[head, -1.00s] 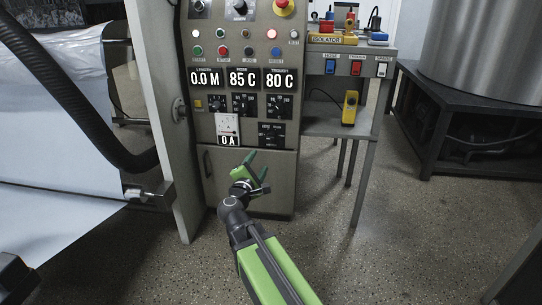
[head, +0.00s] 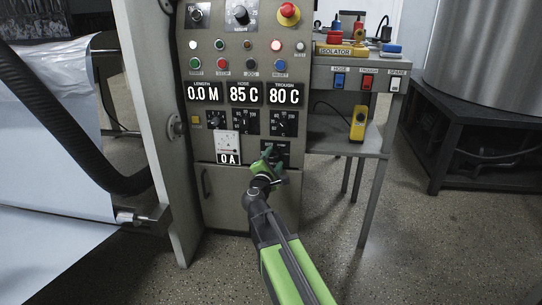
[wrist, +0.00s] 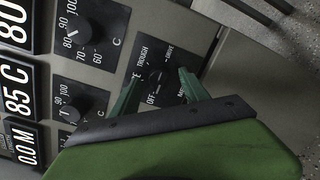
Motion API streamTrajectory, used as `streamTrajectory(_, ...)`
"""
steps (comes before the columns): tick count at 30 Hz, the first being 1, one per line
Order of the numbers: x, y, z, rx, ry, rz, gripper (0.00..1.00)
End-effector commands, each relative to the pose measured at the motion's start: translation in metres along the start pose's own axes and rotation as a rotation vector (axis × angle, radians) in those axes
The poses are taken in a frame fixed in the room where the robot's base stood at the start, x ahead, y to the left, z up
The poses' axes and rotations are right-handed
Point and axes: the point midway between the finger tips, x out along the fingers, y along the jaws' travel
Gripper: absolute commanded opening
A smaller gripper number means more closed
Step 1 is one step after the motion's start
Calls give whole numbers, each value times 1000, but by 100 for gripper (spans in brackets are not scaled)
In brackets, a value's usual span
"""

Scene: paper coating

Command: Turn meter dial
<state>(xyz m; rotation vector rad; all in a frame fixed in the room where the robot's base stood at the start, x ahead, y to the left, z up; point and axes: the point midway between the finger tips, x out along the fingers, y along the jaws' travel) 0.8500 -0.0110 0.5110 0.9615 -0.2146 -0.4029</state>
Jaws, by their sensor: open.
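The meter dial (wrist: 155,78) is a dark knob on a black plate marked OFF, TROUGH and DRIVE. Its plate (head: 283,147) shows at the lower right of the grey control cabinet in the head view, partly hidden by my gripper (head: 270,158). In the wrist view my gripper (wrist: 161,76) is open, with its green fingers on either side of the dial. I cannot tell whether they touch it. A white meter (head: 228,146) is left of the plate, above a display reading 0 A (head: 228,159).
Two temperature dials (head: 245,121) (head: 282,122) sit just above, below displays of 85 C (head: 245,94) and 80 C (head: 284,94). A red emergency button (head: 289,11) is at the top. A side shelf (head: 335,137) holds a yellow device (head: 358,123) on the right.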

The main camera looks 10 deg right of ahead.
Motion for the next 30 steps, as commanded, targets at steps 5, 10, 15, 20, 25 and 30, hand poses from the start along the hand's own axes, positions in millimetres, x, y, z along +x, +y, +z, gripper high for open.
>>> streamTrajectory(5,2,2,-2,0,5,3,53)
streamTrajectory(10,0,4,-5,0,9,6,53)
streamTrajectory(15,-1,5,-7,0,11,7,32)
streamTrajectory(20,-2,5,-8,0,11,7,11)
streamTrajectory(25,-5,8,-12,0,18,12,0)
streamTrajectory(30,-4,7,-10,11,16,9,0)
